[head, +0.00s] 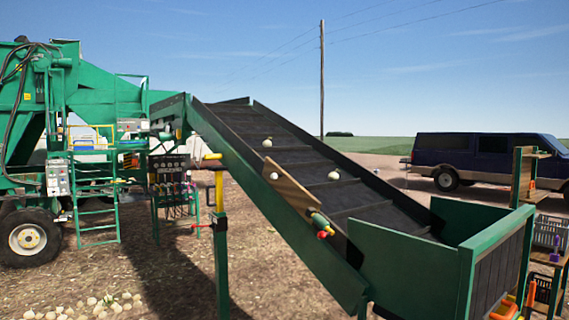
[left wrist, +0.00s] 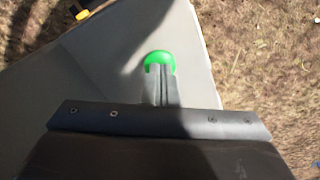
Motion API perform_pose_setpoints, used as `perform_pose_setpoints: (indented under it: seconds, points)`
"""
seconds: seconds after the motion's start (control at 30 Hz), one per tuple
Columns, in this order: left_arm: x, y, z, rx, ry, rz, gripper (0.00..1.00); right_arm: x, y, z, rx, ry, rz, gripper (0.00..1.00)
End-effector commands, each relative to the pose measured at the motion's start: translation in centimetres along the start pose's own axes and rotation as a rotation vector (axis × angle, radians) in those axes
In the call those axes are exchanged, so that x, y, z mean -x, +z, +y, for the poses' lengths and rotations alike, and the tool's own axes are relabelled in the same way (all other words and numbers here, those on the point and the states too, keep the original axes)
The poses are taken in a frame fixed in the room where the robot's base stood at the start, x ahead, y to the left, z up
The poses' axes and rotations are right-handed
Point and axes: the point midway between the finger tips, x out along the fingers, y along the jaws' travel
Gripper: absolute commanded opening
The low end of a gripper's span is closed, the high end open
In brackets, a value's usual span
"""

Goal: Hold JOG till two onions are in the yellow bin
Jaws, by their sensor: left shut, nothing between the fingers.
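In the left wrist view, a round green button (left wrist: 159,57) sits on a pale grey panel face (left wrist: 105,60). My left gripper (left wrist: 160,78) is shut and empty, its fingertips at the button and covering its lower part. I cannot tell how far the button is pressed, and no label is readable. In the head view, pale onions lie on the dark sloping belt (head: 300,160): one onion high (head: 267,143), one near the left side (head: 273,176), one to the right (head: 334,175). I cannot make out a yellow bin. My right gripper is not in view.
A green elevator wall (head: 400,255) stands at the belt's low end. A brown board (head: 290,188) leans along the belt's left side. Loose onions (head: 105,302) lie on the ground at lower left. A shelf with a grey crate (head: 549,233) stands at the right.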

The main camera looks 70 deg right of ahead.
Motion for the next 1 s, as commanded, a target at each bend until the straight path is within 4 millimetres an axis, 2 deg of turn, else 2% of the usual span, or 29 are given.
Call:
perform_pose_setpoints:
  seconds: [0.57,0.8,0.87,1.0]
  points:
    - [0.1,0.1,0.0,0.000,-0.001,-0.003,0.00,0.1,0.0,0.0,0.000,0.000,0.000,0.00]
    - [3.1,0.1,0.0,0.000,-0.001,-0.002,0.00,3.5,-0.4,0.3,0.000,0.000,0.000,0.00]
    - [3.4,0.0,0.0,0.001,0.002,0.001,0.00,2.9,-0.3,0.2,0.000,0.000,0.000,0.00]
    - [5.5,0.0,0.0,0.001,0.002,0.001,0.00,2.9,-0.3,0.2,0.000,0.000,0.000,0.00]
